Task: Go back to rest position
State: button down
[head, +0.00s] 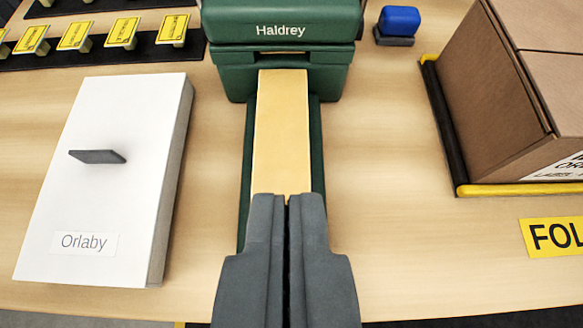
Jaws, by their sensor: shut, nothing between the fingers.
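My gripper (287,200) is at the bottom middle of the head view. Its two dark grey fingers are together with only a thin line between them, and nothing is held. The fingertips overlap the near end of a tan strip (281,130) that comes out of a green machine (281,65) marked "Haldrey" at the top middle. I cannot tell whether the fingertips touch the strip or are above it.
A white box (125,200) marked "Orlaby" with a grey handle lies left. A brown carton (500,100) stands right in a black-and-yellow frame (445,130). A blue-topped block (399,22) and several yellow-labelled pieces (75,36) are at the back. A yellow sign (555,237) lies front right.

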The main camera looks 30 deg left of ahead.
jog(key=s+d+r+m+t+h, duration=0.1)
jog(key=d+r+m+t+h, duration=0.1)
jog(key=d, duration=0.9)
jog(key=s+d+r+m+t+h, duration=0.2)
jog(key=d+r+t, duration=0.4)
jog(key=d+r, duration=0.3)
jog(key=d+m+h, duration=0.1)
jog(key=d+m, duration=0.1)
jog(key=d, duration=0.1)
jog(key=shift+s+d+h, duration=0.25)
jog(key=shift+s+h, duration=0.05)
dwell(0.8)
